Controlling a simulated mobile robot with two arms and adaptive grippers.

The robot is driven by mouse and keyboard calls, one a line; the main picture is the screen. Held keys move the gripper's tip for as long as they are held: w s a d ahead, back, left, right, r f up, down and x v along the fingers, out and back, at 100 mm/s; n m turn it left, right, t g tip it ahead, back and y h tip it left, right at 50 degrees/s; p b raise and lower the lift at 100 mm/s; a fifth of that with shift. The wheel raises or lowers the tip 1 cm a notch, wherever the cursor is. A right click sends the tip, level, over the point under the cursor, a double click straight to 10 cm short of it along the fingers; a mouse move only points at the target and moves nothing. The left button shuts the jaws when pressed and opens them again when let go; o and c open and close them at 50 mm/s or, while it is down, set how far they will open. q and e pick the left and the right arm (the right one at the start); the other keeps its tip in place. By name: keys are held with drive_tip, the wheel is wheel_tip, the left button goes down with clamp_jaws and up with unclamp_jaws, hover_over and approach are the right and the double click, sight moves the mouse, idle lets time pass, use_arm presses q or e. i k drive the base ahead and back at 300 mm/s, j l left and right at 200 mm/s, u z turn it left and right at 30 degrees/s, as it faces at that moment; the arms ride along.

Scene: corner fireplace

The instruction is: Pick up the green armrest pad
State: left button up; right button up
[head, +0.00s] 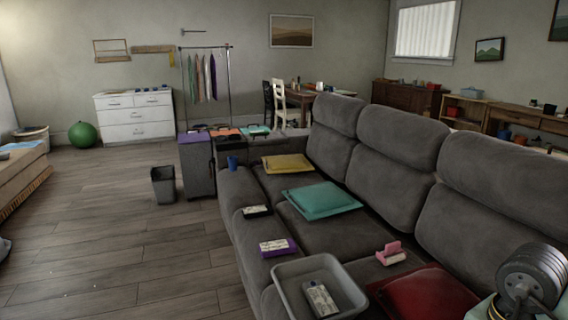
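A flat teal-green pad (321,200), the likeliest match for the green armrest pad, lies on the middle seat of the grey sofa (310,240). Its top is clear and its whole outline shows. A smaller teal item (256,130) lies farther back, beyond the sofa's far end. Neither of my grippers is in view.
A yellow pad (288,163) and a red cushion (428,296) lie on the sofa. A grey bin (290,268) with a box inside, a pink item (391,253) and dumbbell weights (532,277) are nearer. Floor left of the sofa is mostly open, with a wastebasket (163,186).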

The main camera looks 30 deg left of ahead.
sight(251, 133)
drive_tip(key=u, duration=1.15)
